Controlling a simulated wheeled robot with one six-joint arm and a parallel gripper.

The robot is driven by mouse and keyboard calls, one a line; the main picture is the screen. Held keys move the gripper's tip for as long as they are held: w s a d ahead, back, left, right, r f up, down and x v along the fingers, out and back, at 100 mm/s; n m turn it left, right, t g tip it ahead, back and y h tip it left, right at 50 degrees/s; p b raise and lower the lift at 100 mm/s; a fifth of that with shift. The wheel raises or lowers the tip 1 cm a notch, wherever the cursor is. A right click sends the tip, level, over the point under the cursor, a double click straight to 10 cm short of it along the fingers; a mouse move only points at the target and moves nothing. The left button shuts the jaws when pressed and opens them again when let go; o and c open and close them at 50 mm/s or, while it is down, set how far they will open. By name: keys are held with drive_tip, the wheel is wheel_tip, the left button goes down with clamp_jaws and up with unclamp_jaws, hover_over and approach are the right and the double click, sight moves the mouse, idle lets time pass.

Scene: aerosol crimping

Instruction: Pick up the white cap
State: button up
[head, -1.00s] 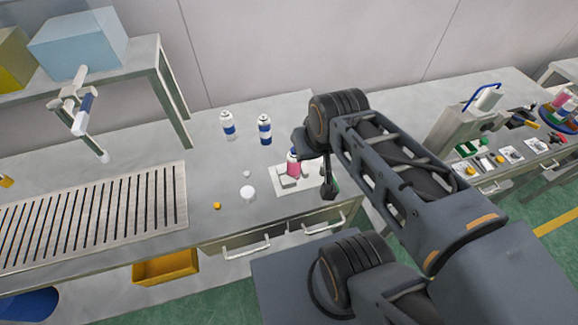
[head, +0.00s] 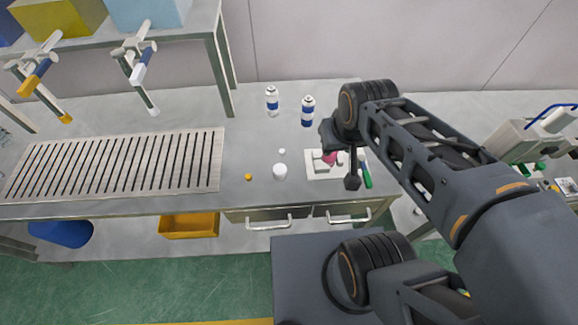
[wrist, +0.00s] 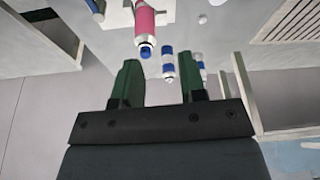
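A round white cap (head: 280,171) lies on the grey bench, left of the white tray. A smaller white piece (head: 282,152) lies just behind it. In the wrist view, a small white piece (wrist: 202,19) shows near the top; I cannot tell which of the two it is. My gripper (wrist: 159,68) has two green fingers spread apart with nothing between them. It is raised, and its fingers point across the bench toward the cans, not down at the cap. In the head view my arm hangs right of the cap and partly hides the tray.
Two blue-and-white cans (head: 272,101) (head: 307,111) stand behind. A small orange piece (head: 248,177) lies left of the cap. A slotted grate (head: 120,165) lies farther left.

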sight(280, 169)
drive_tip(key=o, duration=0.7)
drive_tip(key=w+a+f+n+g, duration=0.1)
drive_tip(key=w+a+f, duration=0.1)
drive_tip(key=a+f, duration=0.1)
drive_tip(key=w+a+f+n+g+b, duration=0.1)
drive_tip(key=w+a+f, duration=0.1)
drive_tip(key=a, duration=0.3)
drive_tip(key=w+a+f+n+g, duration=0.1)
drive_tip(key=w+a+f, duration=0.1)
drive_tip(key=a+f, duration=0.2)
drive_tip(key=shift+w+a+n+g, duration=0.25)
drive_tip(key=shift+a+n+g, duration=0.05)
drive_tip(key=shift+a, duration=0.15)
drive_tip(key=shift+c, duration=0.2)
drive_tip(key=f, duration=0.8)
drive_tip(key=f+p, duration=0.1)
drive_tip(key=f, duration=0.4)
drive_tip(key=shift+w, duration=0.3)
